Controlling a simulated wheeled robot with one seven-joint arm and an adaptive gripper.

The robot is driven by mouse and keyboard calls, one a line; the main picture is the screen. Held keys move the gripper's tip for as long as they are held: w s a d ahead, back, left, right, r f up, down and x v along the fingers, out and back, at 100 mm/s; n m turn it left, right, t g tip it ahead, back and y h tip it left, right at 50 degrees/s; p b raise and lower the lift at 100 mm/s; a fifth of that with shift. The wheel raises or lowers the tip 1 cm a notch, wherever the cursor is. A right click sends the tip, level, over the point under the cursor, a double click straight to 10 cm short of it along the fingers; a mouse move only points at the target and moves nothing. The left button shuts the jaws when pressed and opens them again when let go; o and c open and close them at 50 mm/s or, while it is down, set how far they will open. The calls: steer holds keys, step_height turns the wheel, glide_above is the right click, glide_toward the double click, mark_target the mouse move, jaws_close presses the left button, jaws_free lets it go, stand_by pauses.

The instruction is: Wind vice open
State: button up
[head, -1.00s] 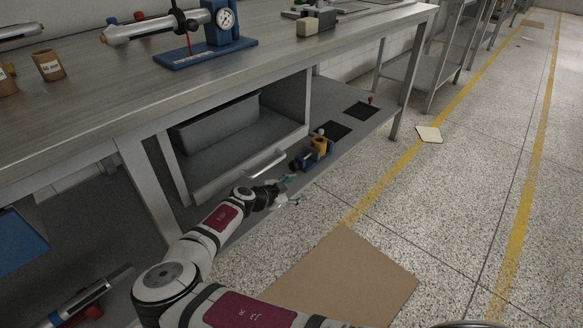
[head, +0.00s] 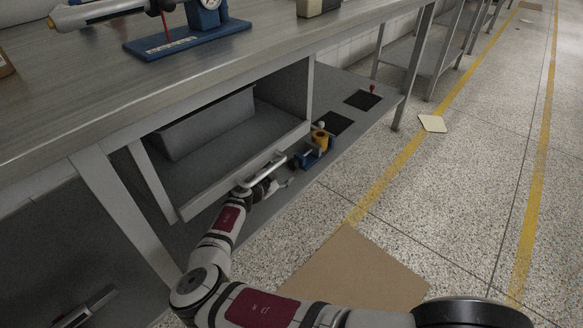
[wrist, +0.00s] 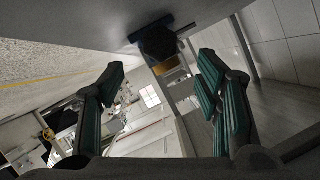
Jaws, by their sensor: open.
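The blue vice (head: 313,158) stands on the lower shelf under the bench, with a yellow-orange cylindrical part (head: 320,139) at its top. My gripper (head: 283,186) is just left of and nearer than the vice, close beside a white bar handle (head: 262,171) that partly covers it. In the wrist view my gripper (wrist: 161,64) has its teal fingers wide apart with nothing held. A dark rounded part on a blue body (wrist: 150,30), which looks like the vice, shows beyond the fingertips at the upper middle. The vice's winding handle cannot be made out clearly.
The bench top (head: 90,90) overhangs the shelf and carries a blue-based gauge device (head: 190,40). A grey bin (head: 205,125) sits in the open compartment left of the vice.

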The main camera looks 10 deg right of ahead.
mark_target(292, 165)
steer(key=b+x, duration=0.2)
steer(key=x, duration=0.6)
steer(key=shift+w, duration=0.1)
steer(key=c, duration=1.1)
